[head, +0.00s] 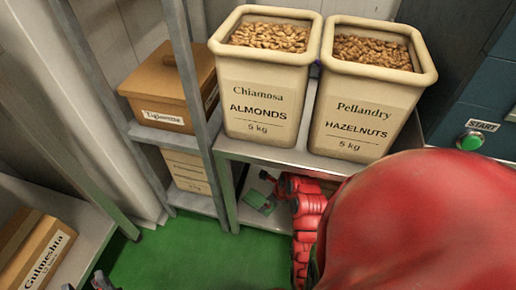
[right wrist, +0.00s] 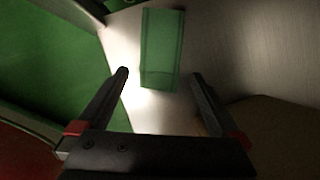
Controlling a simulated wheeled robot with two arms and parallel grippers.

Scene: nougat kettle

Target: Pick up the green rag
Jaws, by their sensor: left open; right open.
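The green rag (right wrist: 162,48) is a folded strip on a pale metal surface in the right wrist view. It lies ahead of my right gripper (right wrist: 159,75), its near end between the open fingertips. The fingers do not visibly grip it. In the head view the rag (head: 259,203) shows as a small green patch on the lower shelf, under the tubs, beside my red right arm. My left gripper (head: 101,281) shows only partly at the bottom left edge, above the green floor and away from the rag.
Tubs of almonds (head: 257,115) and hazelnuts (head: 363,115) stand on the shelf above. Its front edge (head: 290,157) overhangs the rag. A grey post (head: 187,70) and a brown box (head: 168,88) stand to the left. A brown thing (right wrist: 265,125) lies right of the right fingers.

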